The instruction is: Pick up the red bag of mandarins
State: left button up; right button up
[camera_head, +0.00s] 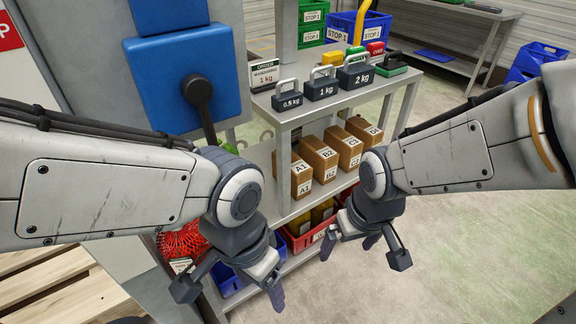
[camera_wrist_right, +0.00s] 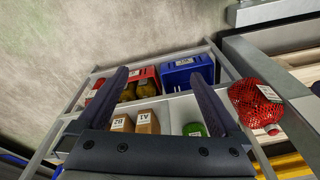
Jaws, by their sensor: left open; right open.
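The red net bag of mandarins (camera_head: 183,243) shows in the head view at lower left, partly hidden behind my left arm, with a white label at its lower end. In the right wrist view the bag (camera_wrist_right: 252,102) is at the right, outside the fingers. My left gripper (camera_head: 232,288) is open and empty, to the right of and below the bag in the head view. My right gripper (camera_head: 362,252) is open and empty in front of the shelf, further right from the bag. Its two spread fingers also show in the right wrist view (camera_wrist_right: 157,76).
A grey shelf rack holds dark weights (camera_head: 321,87) on top, brown boxes (camera_head: 318,157) on the middle level and a red crate (camera_head: 303,241) and blue crate (camera_head: 228,283) below. A blue machine panel (camera_head: 185,75) stands at left. A wooden pallet (camera_head: 60,285) lies lower left. The floor at right is clear.

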jog(key=w+d+f+m+t, duration=0.2)
jog(key=w+d, duration=0.4)
jog(key=w, duration=0.1)
jog(key=n+t+y, duration=0.6)
jog(key=t+y, duration=0.1)
send_near(293, 161)
jog(key=b+x, duration=0.1)
jog(key=x, duration=0.3)
jog(key=shift+w+a+f, duration=0.2)
jog(key=shift+w+a, duration=0.05)
jog(key=shift+b+x, duration=0.55)
jog(key=shift+x, duration=2.6)
jog(key=shift+r, duration=0.1)
